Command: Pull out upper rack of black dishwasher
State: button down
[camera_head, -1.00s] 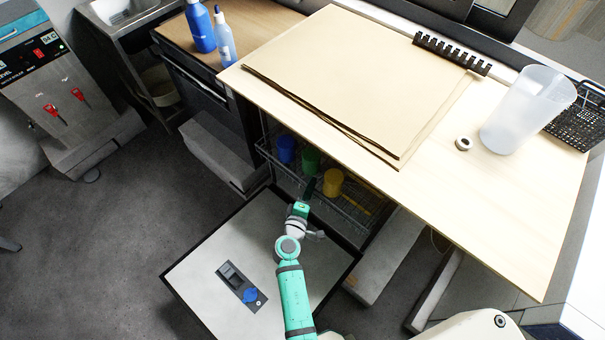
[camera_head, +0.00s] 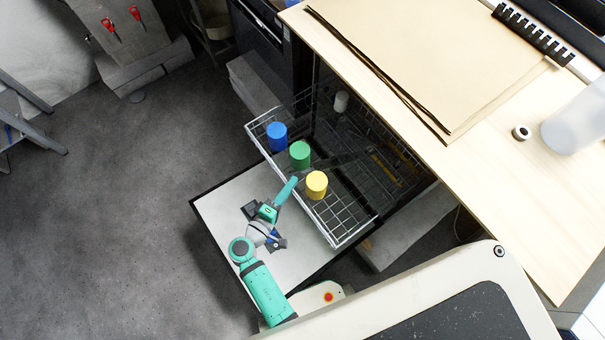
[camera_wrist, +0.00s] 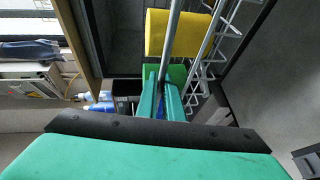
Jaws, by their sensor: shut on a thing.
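The upper rack (camera_head: 336,243) is a wire basket, drawn out from under the counter above the open dishwasher door (camera_head: 225,205). It carries a blue cup (camera_head: 277,137), a green cup (camera_head: 300,154) and a yellow cup (camera_head: 317,185). My gripper (camera_head: 293,182) is at the middle of the rack's front edge. In the wrist view, my green fingers (camera_wrist: 163,82) are shut on a grey rim bar of the rack (camera_wrist: 172,45). The yellow cup (camera_wrist: 155,32) and part of the green cup (camera_wrist: 178,73) show behind it. The exact contact is partly hidden.
A wooden counter (camera_head: 480,160) overhangs the dishwasher, with brown sheets (camera_head: 410,50), a translucent container (camera_head: 575,125) and a small roll (camera_head: 521,132). Clear grey floor (camera_head: 140,220) lies to the left.

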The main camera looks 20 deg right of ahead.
jog(key=shift+s+a, duration=0.2)
jog(key=shift+a, duration=0.5)
jog(key=shift+s+a, duration=0.15)
jog(key=shift+a, duration=0.55)
jog(key=c, duration=1.9)
grip_release()
jog(key=v, duration=1)
jog(key=shift+s+a, duration=0.25)
jog(key=shift+a, duration=0.05)
